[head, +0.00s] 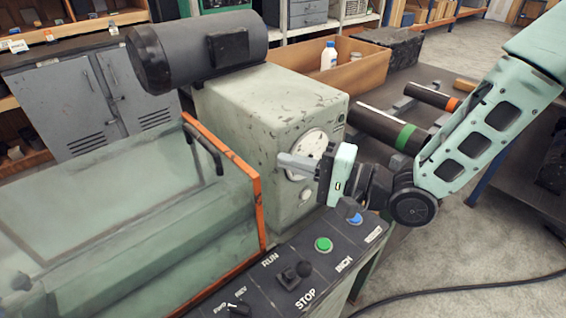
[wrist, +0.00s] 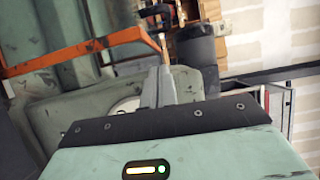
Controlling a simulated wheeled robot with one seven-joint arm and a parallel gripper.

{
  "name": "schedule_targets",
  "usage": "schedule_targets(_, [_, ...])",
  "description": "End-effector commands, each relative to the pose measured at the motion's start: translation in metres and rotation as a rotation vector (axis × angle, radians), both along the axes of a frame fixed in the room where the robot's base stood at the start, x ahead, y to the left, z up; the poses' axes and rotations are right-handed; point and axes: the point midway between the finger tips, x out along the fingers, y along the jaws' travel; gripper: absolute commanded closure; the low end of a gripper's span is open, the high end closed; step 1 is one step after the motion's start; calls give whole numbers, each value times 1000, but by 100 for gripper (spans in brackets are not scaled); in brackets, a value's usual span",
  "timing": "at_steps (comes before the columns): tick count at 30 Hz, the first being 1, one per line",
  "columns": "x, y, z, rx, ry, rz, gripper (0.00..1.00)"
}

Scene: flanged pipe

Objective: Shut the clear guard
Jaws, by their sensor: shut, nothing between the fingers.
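The clear guard (head: 110,190) is a see-through greenish cover at the left of the head view, with an orange edge (head: 228,150) and a black bar handle (head: 203,146). I cannot tell how far it stands from its closed position. In the wrist view its orange edge (wrist: 70,52) crosses the upper left, and the handle (wrist: 152,10) seems to be at the top. My gripper (head: 283,161) is shut and empty. It points left in front of the machine's grey-green housing, right of the guard and apart from the handle. Its fingers (wrist: 158,88) show mid-frame in the wrist view.
The machine housing (head: 225,115) with a white dial (head: 313,148) stands behind my gripper, a dark motor (head: 200,48) on top. A control panel (head: 255,290) with buttons and a lever lies below. Pipes (head: 385,128) and a wooden box (head: 355,68) sit behind.

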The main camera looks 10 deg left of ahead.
Motion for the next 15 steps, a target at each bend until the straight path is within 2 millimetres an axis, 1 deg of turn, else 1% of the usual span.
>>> schedule_targets(1, [1,11,2,0,-1,5,100])
schedule_targets(3, [5,25,3,-1,-2,4,100])
schedule_targets(11, [19,76,3,-2,-3,4,100])
schedule_targets(12, [15,81,3,-3,0,5,100])
schedule_targets(15, [1,86,2,-5,0,4,100])
